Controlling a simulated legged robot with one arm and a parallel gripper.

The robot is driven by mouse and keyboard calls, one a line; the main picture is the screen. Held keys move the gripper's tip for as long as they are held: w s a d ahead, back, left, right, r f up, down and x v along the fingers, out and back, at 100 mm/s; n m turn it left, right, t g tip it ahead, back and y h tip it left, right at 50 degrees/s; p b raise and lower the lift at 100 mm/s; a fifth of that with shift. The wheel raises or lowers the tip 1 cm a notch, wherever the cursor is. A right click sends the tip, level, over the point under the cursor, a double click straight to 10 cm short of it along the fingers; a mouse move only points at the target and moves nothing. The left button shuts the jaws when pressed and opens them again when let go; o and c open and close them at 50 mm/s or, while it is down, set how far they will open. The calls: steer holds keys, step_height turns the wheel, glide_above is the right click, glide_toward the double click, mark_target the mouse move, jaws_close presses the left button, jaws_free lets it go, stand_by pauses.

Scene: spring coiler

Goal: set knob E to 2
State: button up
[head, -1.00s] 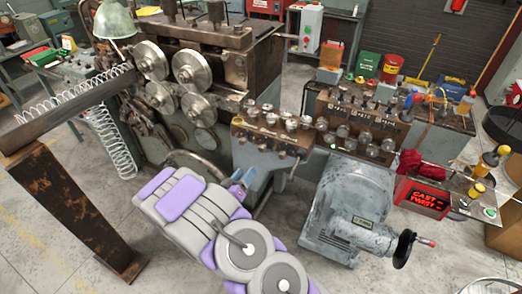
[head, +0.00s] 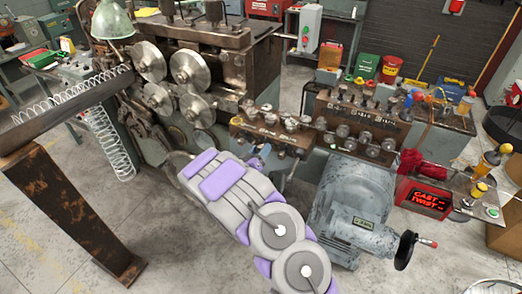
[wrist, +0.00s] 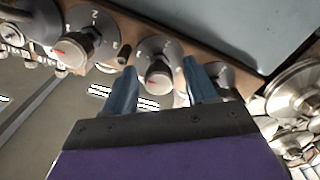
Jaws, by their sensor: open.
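The knob panel (head: 268,136) stands in front of the big coiling machine, with several small knobs on it. No letters are legible, so I cannot tell which knob is E. My gripper (wrist: 155,88) is open, with its two blue fingers on either side of a silver knob (wrist: 158,76) with a red pointer mark on a round dial. Contact with the knob cannot be told. A second knob (wrist: 78,47) with a red mark sits to the left on a numbered dial. A third dial (wrist: 222,76) is partly hidden behind the right finger. In the head view the gripper is mostly hidden by my arm.
A second panel (head: 365,122) with several knobs stands to the right. Below it is a grey motor housing with a handwheel (head: 405,250). A red-lit display (head: 430,199) reads "CAST TWIST". A rusty post (head: 70,215) stands at left; open floor lies between.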

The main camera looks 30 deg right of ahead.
steer(key=shift+w+d, duration=0.4)
steer(key=shift+d, duration=0.05)
steer(key=c, duration=1.1)
